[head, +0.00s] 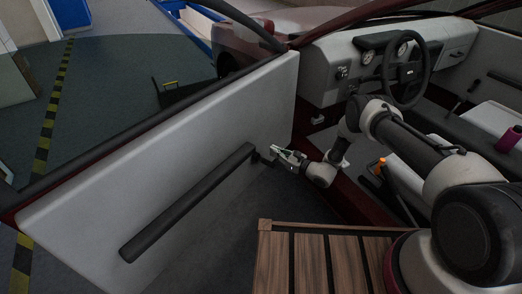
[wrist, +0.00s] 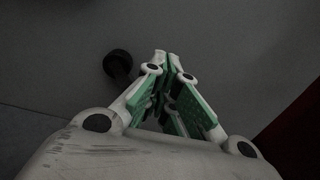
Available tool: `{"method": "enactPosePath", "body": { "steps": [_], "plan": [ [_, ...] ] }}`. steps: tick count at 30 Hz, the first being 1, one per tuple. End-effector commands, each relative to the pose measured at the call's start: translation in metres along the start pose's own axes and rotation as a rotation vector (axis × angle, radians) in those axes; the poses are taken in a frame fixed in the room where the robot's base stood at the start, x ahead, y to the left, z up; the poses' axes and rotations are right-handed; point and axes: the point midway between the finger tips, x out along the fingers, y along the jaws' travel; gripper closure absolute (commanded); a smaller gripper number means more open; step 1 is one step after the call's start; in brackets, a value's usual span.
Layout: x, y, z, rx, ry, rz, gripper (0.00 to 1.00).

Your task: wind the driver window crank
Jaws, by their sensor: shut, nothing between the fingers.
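The open car door (head: 180,140) has a pale inner panel. A small dark crank (head: 262,159) shows on the panel, just past the upper end of the black armrest. Its round black knob (wrist: 118,64) is in the wrist view, left of my fingertips. My gripper (head: 277,151) is close beside the crank, to its right in the head view. In the wrist view my gripper (wrist: 166,56) has its green-padded fingers together, with nothing between them. The knob looks apart from the fingers. The crank's arm is hard to make out.
The long black armrest (head: 185,205) slopes down the door to the left. A slatted wooden platform (head: 310,262) stands in front of me. The steering wheel (head: 408,75), dashboard and an orange-topped lever (head: 381,163) lie to the right. Dark floor lies between door and platform.

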Motion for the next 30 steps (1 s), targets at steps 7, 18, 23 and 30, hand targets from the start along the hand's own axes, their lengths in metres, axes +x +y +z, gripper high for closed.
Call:
{"method": "enactPosePath", "body": {
  "steps": [7,18,23,30],
  "plan": [
    [-0.021,-0.001,0.000,0.001,0.002,-0.002,1.00],
    [-0.062,-0.001,-0.001,0.001,0.002,-0.003,1.00],
    [-0.076,0.000,0.000,0.001,0.001,-0.002,1.00],
    [-0.080,0.000,0.000,0.000,0.000,0.000,1.00]
  ]
}}
